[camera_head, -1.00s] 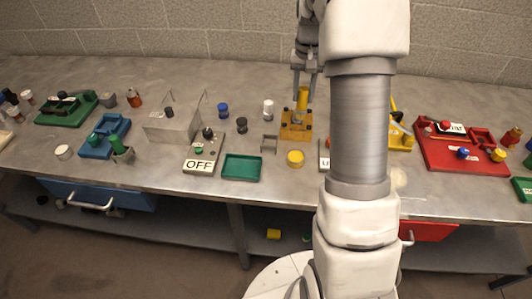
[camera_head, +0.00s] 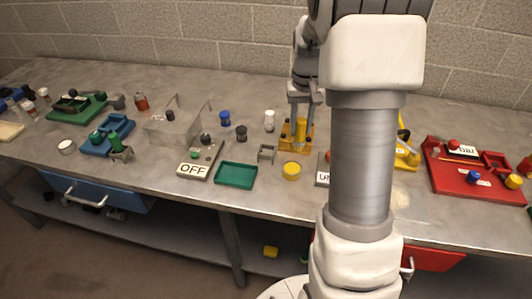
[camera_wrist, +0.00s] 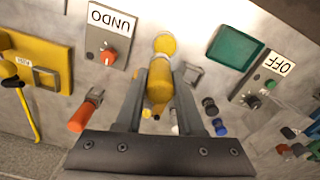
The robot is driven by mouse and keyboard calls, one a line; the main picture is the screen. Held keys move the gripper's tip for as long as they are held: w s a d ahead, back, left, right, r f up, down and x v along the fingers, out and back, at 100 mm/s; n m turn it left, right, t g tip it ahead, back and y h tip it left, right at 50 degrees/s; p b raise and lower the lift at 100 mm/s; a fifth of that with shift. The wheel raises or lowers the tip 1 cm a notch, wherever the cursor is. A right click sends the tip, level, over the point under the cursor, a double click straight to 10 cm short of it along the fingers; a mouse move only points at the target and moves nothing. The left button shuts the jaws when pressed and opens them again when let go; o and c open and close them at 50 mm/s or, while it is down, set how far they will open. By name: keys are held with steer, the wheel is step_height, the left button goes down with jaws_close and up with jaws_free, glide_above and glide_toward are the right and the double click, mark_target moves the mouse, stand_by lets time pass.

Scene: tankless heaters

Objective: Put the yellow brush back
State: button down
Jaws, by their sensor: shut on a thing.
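The yellow brush (camera_wrist: 159,84) is a yellow cylinder between the two fingers of my gripper (camera_wrist: 161,80) in the wrist view; the fingers are shut on it. In the head view my gripper (camera_head: 302,101) is above the yellow holder block (camera_head: 288,142), and the brush (camera_head: 302,122) shows upright below the fingers, at the block. I cannot tell whether its lower end is seated in the block. In the wrist view the fingers and the brush hide most of the block.
A round yellow piece (camera_head: 291,170) lies in front of the block, with a small grey stand (camera_head: 267,153) to its left. A green tray (camera_head: 236,174) and the OFF panel (camera_head: 200,163) are farther left. The UNDO panel (camera_wrist: 109,36) is near. A red station (camera_head: 470,177) stands right.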

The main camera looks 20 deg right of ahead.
steer(key=shift+w+a+f+p, duration=0.2)
steer(key=shift+w+a+f, duration=0.75)
steer(key=shift+w+f, duration=0.7)
steer(key=shift+w+a+f+p, duration=0.25)
steer(key=shift+w+a+f, duration=0.75)
steer(key=shift+w+f, duration=0.7)
steer(key=shift+w+a+f+p, duration=0.2)
steer(key=shift+w+a+f, duration=0.95)
steer(key=shift+f, duration=0.8)
steer(key=shift+w+d, duration=0.15)
steer(key=shift+d, duration=0.05)
steer(key=shift+f, duration=0.25)
steer(key=c, duration=0.5)
jaws_free()
steer(key=shift+r, duration=0.15)
